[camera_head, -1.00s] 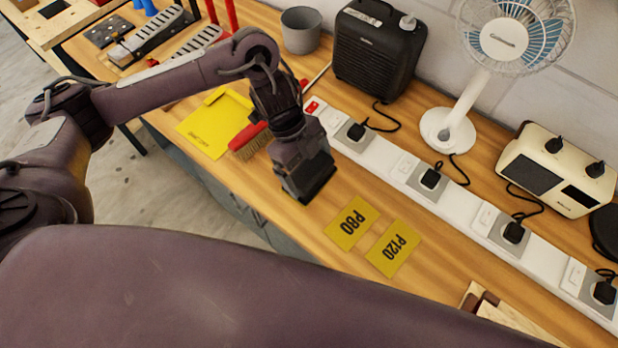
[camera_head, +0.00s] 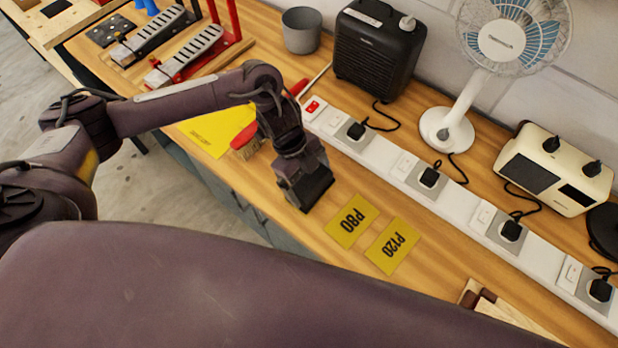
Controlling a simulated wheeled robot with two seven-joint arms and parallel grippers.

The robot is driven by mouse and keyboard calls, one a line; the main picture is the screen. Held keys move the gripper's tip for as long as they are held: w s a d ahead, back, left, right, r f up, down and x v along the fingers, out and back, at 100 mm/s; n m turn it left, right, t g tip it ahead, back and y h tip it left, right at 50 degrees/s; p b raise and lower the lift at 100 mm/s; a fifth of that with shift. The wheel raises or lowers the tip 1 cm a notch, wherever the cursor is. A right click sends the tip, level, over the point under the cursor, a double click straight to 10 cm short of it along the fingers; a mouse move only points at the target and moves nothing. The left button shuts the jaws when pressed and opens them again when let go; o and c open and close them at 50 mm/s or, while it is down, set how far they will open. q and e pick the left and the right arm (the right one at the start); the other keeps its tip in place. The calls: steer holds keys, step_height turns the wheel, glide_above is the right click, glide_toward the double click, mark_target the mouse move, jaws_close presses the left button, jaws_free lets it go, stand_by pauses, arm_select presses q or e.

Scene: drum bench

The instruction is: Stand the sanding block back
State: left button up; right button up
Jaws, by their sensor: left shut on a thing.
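My left gripper (camera_head: 301,183) points down over the wooden bench, just left of the yellow P80 card (camera_head: 351,221). It is shut on a dark thing at its tips, which I take for the sanding block; it is mostly hidden by the gripper, so its shape and whether it touches the bench cannot be told. The yellow P120 card (camera_head: 392,245) lies to the right of the P80 card. Both cards lie flat with nothing on them. My right gripper is not in view.
A long white power strip (camera_head: 392,163) with several plugs runs behind the cards. A red brush (camera_head: 244,135) and a partly covered yellow sheet (camera_head: 205,137) lie left of the gripper. A black heater (camera_head: 377,55), a fan (camera_head: 447,128) and a cream box (camera_head: 556,170) stand behind.

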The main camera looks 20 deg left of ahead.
arm_select(q)
steer(key=shift+s+f, duration=0.35)
steer(key=shift+f, duration=0.2)
steer(key=o, duration=0.8)
steer(key=shift+a+f, duration=0.1)
steer(key=v, duration=1.3)
steer(key=shift+w+d+r+b, duration=0.3)
steer(key=shift+w+b, duration=0.05)
steer(key=shift+b, duration=0.05)
